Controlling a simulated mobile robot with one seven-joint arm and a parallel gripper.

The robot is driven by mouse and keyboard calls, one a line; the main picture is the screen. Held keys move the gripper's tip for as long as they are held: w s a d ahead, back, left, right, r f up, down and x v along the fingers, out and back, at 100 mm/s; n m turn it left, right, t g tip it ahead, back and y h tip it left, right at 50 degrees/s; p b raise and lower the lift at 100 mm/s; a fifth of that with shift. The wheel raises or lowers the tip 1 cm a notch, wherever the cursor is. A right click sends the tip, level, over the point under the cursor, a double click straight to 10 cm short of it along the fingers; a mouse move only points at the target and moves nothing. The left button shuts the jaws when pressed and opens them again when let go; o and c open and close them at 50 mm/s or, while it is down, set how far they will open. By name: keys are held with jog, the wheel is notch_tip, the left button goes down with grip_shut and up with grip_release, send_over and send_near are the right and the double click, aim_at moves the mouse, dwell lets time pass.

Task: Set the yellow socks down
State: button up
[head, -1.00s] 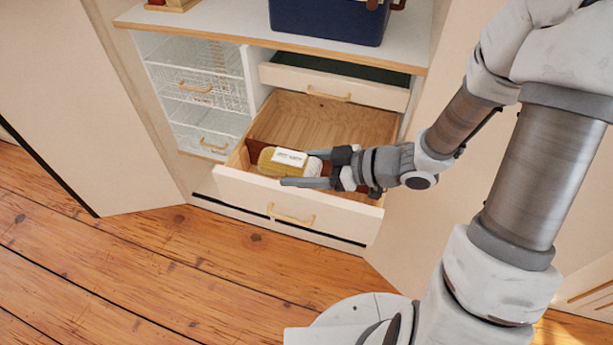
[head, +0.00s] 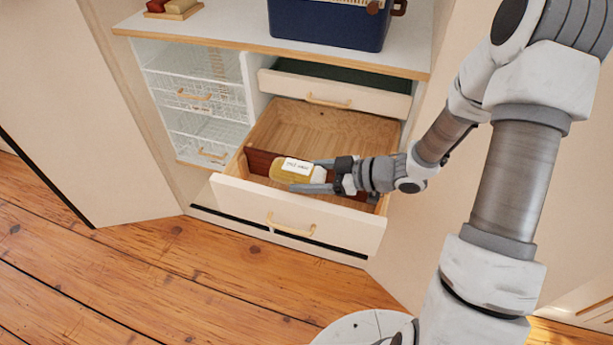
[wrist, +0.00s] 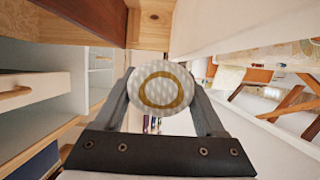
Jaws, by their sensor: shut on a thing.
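The yellow socks (head: 287,175), a rolled bundle with a white label, are at the front of the open wooden drawer (head: 330,118) in the head view. In the wrist view, the bundle's end (wrist: 160,88) shows as white and dimpled with a yellow-brown ring. My gripper (head: 322,179) reaches in from the right and is shut on the socks, one finger on each side. A dark red-brown divider (head: 258,162) crosses the drawer behind them. Whether the socks touch the drawer floor is hidden.
The drawer front (head: 340,222) stands close before the socks. A shallower drawer (head: 375,98) is above, partly open. Wire baskets (head: 205,100) are at left. A blue box (head: 325,25) stands on the countertop. The drawer's rear compartment is empty.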

jog(key=shift+f, duration=0.1)
jog(key=shift+f, duration=0.5)
